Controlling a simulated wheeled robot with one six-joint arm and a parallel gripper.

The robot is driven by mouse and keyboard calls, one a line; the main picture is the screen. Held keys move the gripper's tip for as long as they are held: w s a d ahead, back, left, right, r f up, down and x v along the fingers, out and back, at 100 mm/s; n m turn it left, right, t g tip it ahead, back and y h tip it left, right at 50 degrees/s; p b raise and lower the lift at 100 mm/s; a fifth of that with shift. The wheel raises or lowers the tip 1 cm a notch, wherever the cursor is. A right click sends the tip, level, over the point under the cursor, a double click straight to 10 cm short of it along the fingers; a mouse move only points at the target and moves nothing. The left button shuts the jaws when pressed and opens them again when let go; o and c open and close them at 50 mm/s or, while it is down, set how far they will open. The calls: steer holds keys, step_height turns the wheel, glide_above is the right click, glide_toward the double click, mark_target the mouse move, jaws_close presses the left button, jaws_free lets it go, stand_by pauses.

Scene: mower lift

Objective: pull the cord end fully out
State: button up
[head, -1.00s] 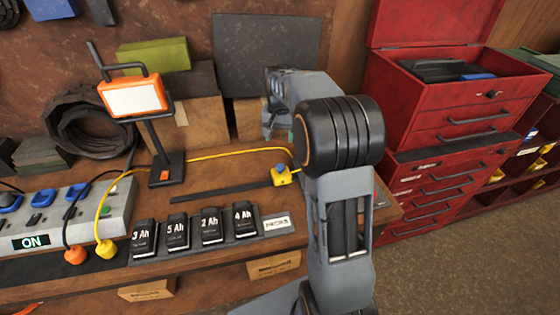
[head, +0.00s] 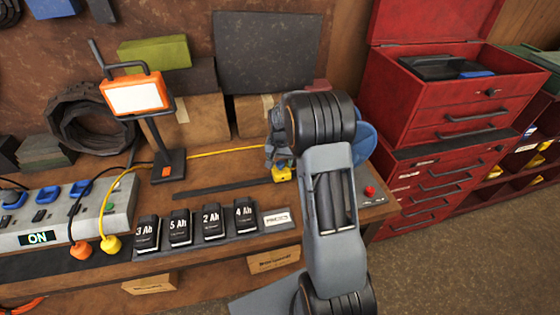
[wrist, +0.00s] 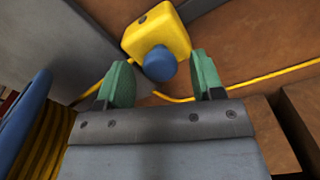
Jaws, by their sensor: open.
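The cord end is a yellow block (head: 282,174) with a blue round cap, on the bench in the head view. In the wrist view the yellow block (wrist: 155,35) lies just beyond the fingertips, its blue cap (wrist: 159,64) between them. My gripper (wrist: 163,77) is open with green finger pads, one on each side of the cap, and holds nothing. In the head view my gripper (head: 273,150) is right above and behind the block, partly hidden by my arm. A yellow cord (head: 225,152) runs left across the bench toward the power strip (head: 60,218).
A blue disc (head: 364,143) shows behind my arm; yellow coils (wrist: 48,140) are beside a blue rim in the wrist view. A work lamp (head: 135,94) stands left. Several batteries (head: 180,228) line the front. A red button (head: 370,191) is right, near the red tool chest (head: 440,120).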

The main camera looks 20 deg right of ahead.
steer(key=shift+f, duration=0.25)
steer(key=shift+c, duration=0.3)
jaws_close()
